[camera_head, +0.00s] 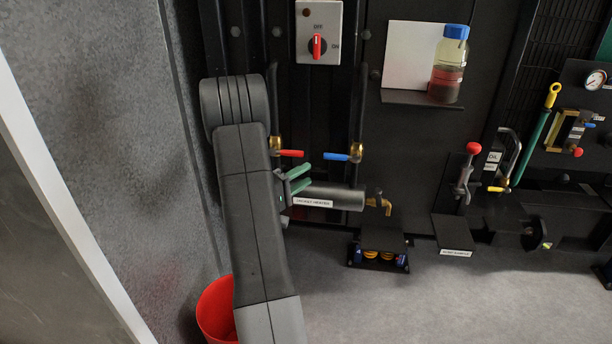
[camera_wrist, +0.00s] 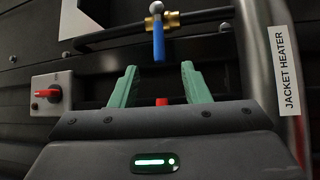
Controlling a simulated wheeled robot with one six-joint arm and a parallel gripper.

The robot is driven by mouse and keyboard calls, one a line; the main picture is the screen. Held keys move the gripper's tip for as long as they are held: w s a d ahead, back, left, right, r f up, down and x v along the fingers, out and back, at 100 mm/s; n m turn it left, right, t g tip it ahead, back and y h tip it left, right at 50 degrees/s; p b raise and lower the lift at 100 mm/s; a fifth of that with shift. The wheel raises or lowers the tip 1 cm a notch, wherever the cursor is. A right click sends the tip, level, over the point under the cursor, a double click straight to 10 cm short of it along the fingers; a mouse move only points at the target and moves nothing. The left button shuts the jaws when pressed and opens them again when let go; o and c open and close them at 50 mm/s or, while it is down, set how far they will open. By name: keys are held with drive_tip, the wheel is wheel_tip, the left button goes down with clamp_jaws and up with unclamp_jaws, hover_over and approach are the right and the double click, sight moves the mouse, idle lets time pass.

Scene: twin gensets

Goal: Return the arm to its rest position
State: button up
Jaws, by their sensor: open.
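My gripper (camera_head: 298,178) shows in the head view beside the grey jacket heater cylinder (camera_head: 335,197), at the middle left of the dark panel. Its two green fingers are apart with nothing between them. In the wrist view my gripper (camera_wrist: 153,85) is also open, with the blue-handled valve (camera_wrist: 158,40) beyond its fingertips. The jacket heater (camera_wrist: 275,70) stands close on the right there. In the head view the blue handle (camera_head: 336,157) and a red handle (camera_head: 291,153) lie just above the fingers. My grey arm comes up from the lower edge and hides part of the panel.
A red bucket (camera_head: 216,308) stands on the floor, partly behind my arm. A switch box (camera_head: 319,32) with a red knob is above. A bottle (camera_head: 449,64) with a blue cap stands on a shelf (camera_head: 421,98). The floor (camera_head: 450,310) at the lower right is clear.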

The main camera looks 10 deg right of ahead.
sight(338, 155)
drive_tip(key=shift+w+d, duration=0.1)
drive_tip(key=p+x, duration=0.2)
drive_tip(key=x, duration=1.1)
drive_tip(key=shift+w+d+r, duration=0.15)
drive_tip(key=shift+d, duration=0.1)
